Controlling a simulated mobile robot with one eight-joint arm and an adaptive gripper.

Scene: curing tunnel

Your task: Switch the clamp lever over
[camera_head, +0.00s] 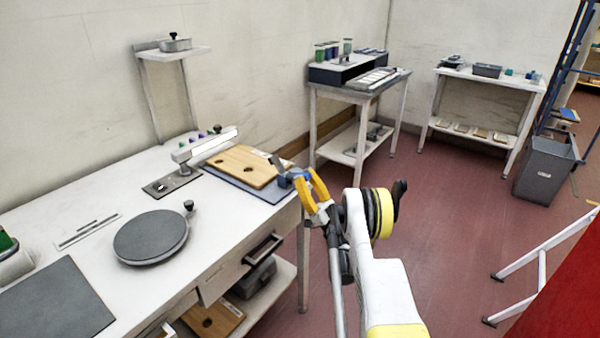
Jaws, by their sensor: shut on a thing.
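A blue clamp (285,180) sits at the right corner of the dark blue mat, by the bench's right edge. A small dark grey plate-like part, which looks like the clamp lever (276,161), stands up tilted beside it. My gripper (304,176) has yellow fingers and reaches in from the right. Its tips are at the clamp, closed on what appears to be the lever. The exact contact is small and partly hidden by the fingers.
A wooden board (240,166) with holes lies on the blue mat (262,193). A white lamp-like bar (213,146) rises left of it. A round grey turntable (150,238) stands nearer.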

